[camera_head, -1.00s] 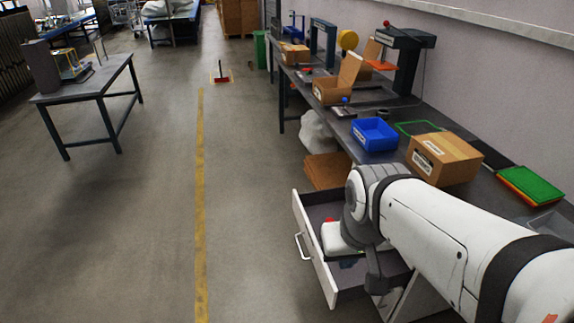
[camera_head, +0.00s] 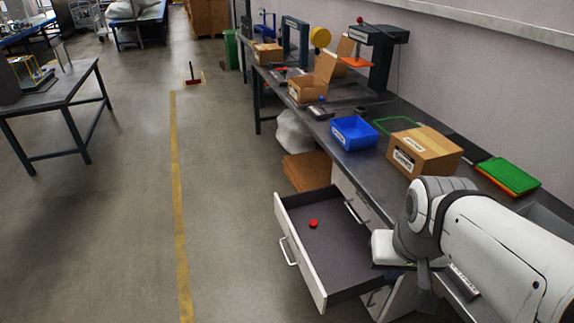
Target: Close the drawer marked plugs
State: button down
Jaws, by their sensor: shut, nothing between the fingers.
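A drawer (camera_head: 283,244) with a white front and a dark inside stands pulled out from under the bench. Its front, with a pale handle (camera_head: 286,252), faces left. A small red round piece (camera_head: 313,223) lies in it. The plugs marking cannot be read on this drawer. My gripper (camera_head: 389,262) is by the drawer's right, inner end, below my wrist. Its pale body shows, but its fingers are mostly hidden; it holds nothing that I can see. I cannot tell whether it touches the drawer.
The bench (camera_head: 375,177) above carries a blue bin (camera_head: 353,133), a cardboard box (camera_head: 425,152) and green and orange trays (camera_head: 508,175). Another handle (camera_head: 354,211) shows behind the drawer. A brown box (camera_head: 305,171) stands on the floor beyond. The floor (camera_head: 225,220) left of the drawer is clear.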

aim_at(332, 257)
jog(key=u, duration=0.05)
jog(key=i, duration=1)
jog(key=z, duration=0.05)
